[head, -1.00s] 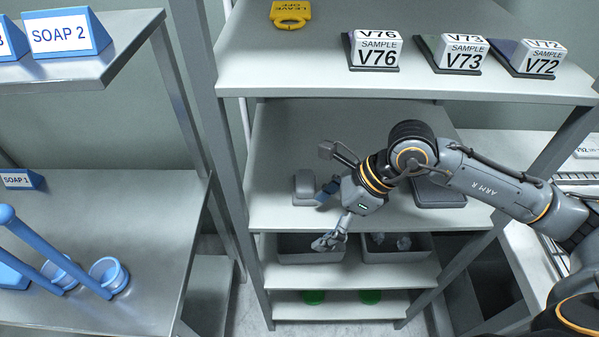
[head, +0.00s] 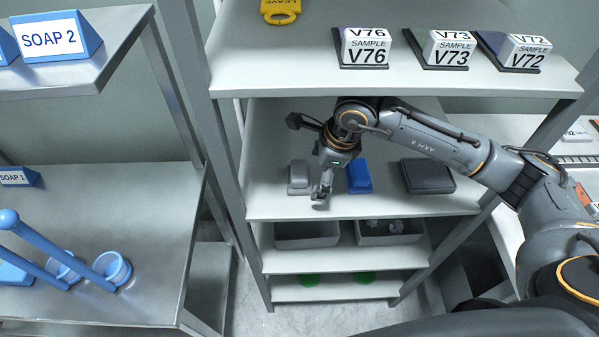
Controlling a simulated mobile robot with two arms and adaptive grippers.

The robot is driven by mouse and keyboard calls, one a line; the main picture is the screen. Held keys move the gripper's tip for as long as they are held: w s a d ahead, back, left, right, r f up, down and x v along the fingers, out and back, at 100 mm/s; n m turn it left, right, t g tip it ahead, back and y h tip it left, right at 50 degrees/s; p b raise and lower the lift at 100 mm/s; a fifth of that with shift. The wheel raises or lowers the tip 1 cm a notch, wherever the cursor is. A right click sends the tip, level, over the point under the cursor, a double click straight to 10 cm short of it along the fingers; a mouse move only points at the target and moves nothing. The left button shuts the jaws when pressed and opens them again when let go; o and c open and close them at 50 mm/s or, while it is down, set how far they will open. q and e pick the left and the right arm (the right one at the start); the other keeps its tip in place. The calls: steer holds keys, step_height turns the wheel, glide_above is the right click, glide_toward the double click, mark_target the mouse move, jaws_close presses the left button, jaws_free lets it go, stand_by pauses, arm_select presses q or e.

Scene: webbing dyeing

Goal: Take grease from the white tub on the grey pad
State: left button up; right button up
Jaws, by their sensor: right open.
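I make out no white tub in the head view. My right gripper (head: 322,190) points down over the middle shelf, between a small grey block (head: 299,174) on its left and a blue block (head: 359,178) on its right. It is open, with nothing seen between its fingers. I cannot tell whether its tips touch the shelf. A dark grey flat pad or case (head: 428,177) lies further right on the same shelf, with nothing seen on it. My left gripper is not in view.
The upper shelf (head: 290,75) hangs above my right arm and holds sample blocks (head: 450,50) and a yellow tag (head: 280,10). Grey bins (head: 307,235) stand below. A left rack (head: 90,220) holds blue cups (head: 112,268) and soap signs (head: 58,38).

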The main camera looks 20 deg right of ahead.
mark_target(300, 170)
steer(key=w+a+p, duration=0.1)
steer(key=w+a, duration=0.1)
steer(key=w, duration=0.1)
steer(key=shift+a+p, duration=0.35)
steer(key=shift+a, duration=0.05)
steer(key=shift+w+f, duration=0.1)
steer(key=shift+f, duration=0.45)
steer(key=c, duration=1.3)
